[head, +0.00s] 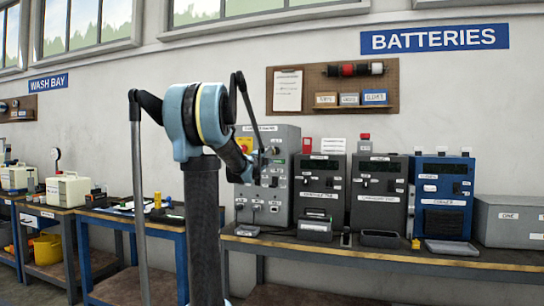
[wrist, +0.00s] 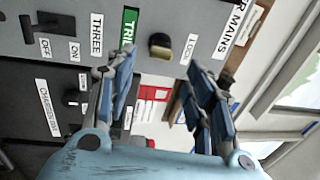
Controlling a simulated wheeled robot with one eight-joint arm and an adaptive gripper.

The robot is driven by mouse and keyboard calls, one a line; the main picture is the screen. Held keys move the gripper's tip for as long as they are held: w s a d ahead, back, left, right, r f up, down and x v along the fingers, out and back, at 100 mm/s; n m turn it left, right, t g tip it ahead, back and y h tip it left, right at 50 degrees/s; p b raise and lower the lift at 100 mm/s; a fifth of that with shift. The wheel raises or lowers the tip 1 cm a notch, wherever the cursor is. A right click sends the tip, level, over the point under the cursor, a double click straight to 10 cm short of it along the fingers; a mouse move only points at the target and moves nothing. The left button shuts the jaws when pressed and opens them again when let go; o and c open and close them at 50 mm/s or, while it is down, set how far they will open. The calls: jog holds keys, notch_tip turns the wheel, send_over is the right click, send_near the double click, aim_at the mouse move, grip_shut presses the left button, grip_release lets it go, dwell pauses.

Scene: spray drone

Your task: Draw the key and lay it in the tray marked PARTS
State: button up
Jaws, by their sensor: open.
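My gripper (wrist: 164,68) is open, its two blue fingers on either side of an empty gap. A dark and brass-coloured knob or key head (wrist: 160,47) stands out of the grey panel beside a label that seems to read LOCK. It lies just beyond the gap between the fingertips, and I see no clear contact. In the head view, my gripper (head: 266,164) is in front of the tall grey cabinet (head: 283,142) and hides part of its face. Several trays lie on the bench, among them a dark tray (head: 381,240) and a pale tray (head: 452,249); no PARTS marking is readable.
Right of the cabinet stand dark charger units (head: 320,180) and a blue unit (head: 441,190). A grey case (head: 510,222) is at the right end. A pegboard (head: 390,90) hangs above. In the wrist view, a black switch (wrist: 45,30) sits by OFF and ON labels.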

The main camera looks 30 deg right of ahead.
aim_at(273, 153)
jog(key=shift+x, duration=3.75)
jog(key=shift+a, duration=0.1)
grip_shut()
jog(key=shift+s, duration=0.1)
jog(key=shift+v, duration=2.9)
